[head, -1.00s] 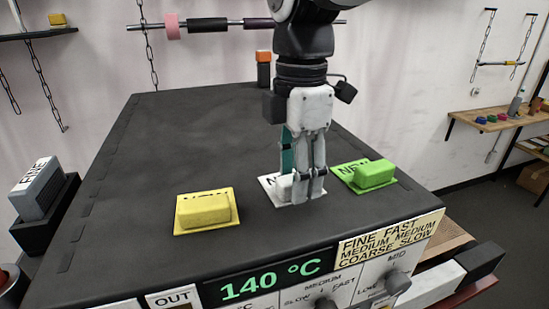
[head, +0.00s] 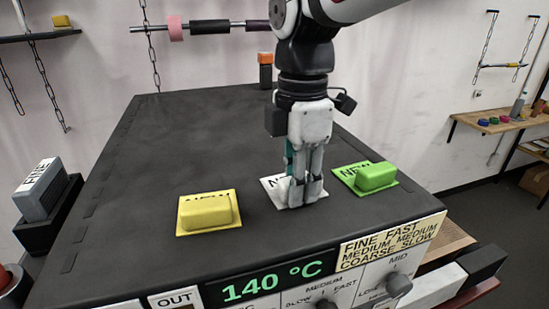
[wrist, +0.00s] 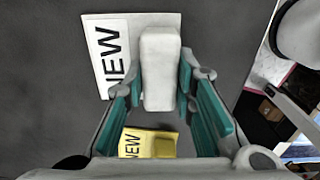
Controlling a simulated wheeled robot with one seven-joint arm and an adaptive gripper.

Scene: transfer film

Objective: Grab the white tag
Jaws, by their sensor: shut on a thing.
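The white tag (head: 273,187) is a flat white card printed in black with a raised white block on it. It lies on the dark machine top between the yellow and green tags. In the wrist view the white block (wrist: 160,68) stands between my fingertips, and the card (wrist: 103,55) shows "NEW". My gripper (head: 305,203) points down and is shut on the white tag's block, with its fingers hiding part of the block in the head view. The card appears to rest on the surface.
A yellow tag (head: 207,212) lies to the left and a green tag (head: 367,178) close to the right of my gripper. The machine's front panel has a green display (head: 272,282) and knobs. The machine top (head: 150,150) is clear behind and left.

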